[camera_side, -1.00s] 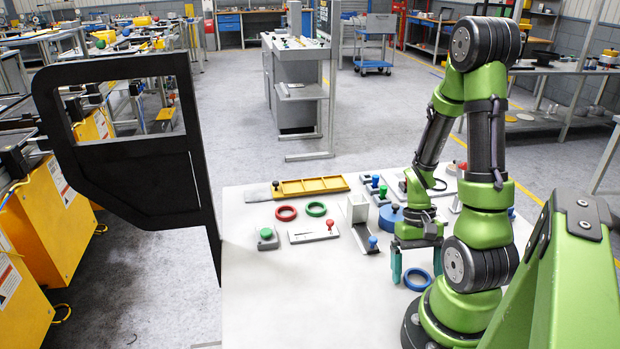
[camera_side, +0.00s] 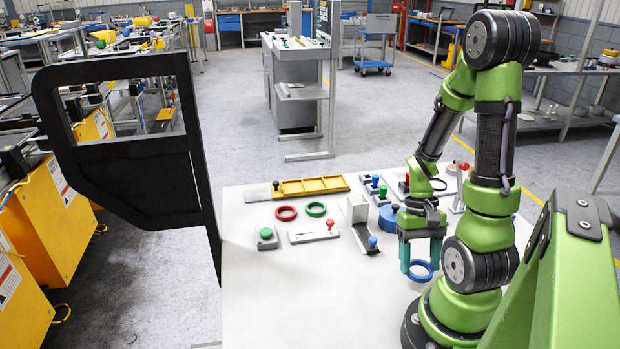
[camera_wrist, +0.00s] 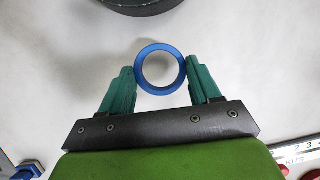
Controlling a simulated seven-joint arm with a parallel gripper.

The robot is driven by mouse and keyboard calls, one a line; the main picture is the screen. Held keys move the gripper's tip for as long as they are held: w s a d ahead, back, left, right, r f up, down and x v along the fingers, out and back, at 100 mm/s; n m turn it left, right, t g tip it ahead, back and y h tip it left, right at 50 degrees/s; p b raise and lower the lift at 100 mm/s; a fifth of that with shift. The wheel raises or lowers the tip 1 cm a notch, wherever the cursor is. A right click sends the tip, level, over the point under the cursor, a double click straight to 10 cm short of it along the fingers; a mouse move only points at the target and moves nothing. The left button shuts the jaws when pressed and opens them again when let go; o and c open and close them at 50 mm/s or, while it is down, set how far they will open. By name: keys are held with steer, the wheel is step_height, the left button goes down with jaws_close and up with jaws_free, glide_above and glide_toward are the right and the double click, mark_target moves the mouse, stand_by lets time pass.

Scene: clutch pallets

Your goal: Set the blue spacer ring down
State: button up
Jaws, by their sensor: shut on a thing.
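The blue spacer ring (camera_side: 420,280) is between the fingertips of my gripper (camera_side: 420,267), near the right side of the white table and close to my base. In the wrist view the ring (camera_wrist: 160,47) lies flat, its round opening facing the camera, and the two teal fingers of my gripper (camera_wrist: 160,76) press on its left and right sides. My gripper points down and is shut on the ring. I cannot tell whether the ring's underside touches the table or is slightly above it.
A red ring (camera_side: 286,213) and a green ring (camera_side: 316,209) lie farther left. A yellow tray (camera_side: 311,187) is at the back. A grey holder with a blue knob (camera_side: 373,242) stands left of my gripper. The table's front-left area is clear.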

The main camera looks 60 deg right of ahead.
step_height(320, 180, up, 8)
steer(key=w+d+r+n+g+h, duration=0.15)
steer(key=w+r+n, duration=0.35)
steer(key=w, duration=0.7)
steer(key=w+a+r+n+h, duration=0.25)
steer(key=w+a+n, duration=0.25)
steer(key=w+a, duration=0.95)
steer(key=w+d+f+n+t+h, duration=0.1)
steer(key=w+d+f+n, duration=0.15)
steer(key=d+n, duration=0.65)
steer(key=w+d+f+n+t+h, duration=0.2)
steer(key=d+f, duration=0.2)
steer(key=d, duration=1.1)
steer(key=w+d+f+n+t+h, duration=0.1)
steer(key=w+d+f+n, duration=0.2)
steer(key=d+n, duration=0.55)
steer(key=shift+s+d+f+m, duration=0.1)
steer(key=shift+d+f+m, duration=0.35)
steer(key=shift+f, duration=0.55)
steer(key=shift+w+d+f+m, duration=0.1)
steer(key=shift+d+f+m, duration=0.35)
steer(key=shift+f, duration=0.55)
steer(key=shift+s+d+f+m, duration=0.1)
steer(key=shift+d+f+m, duration=0.35)
steer(key=shift+f, duration=0.55)
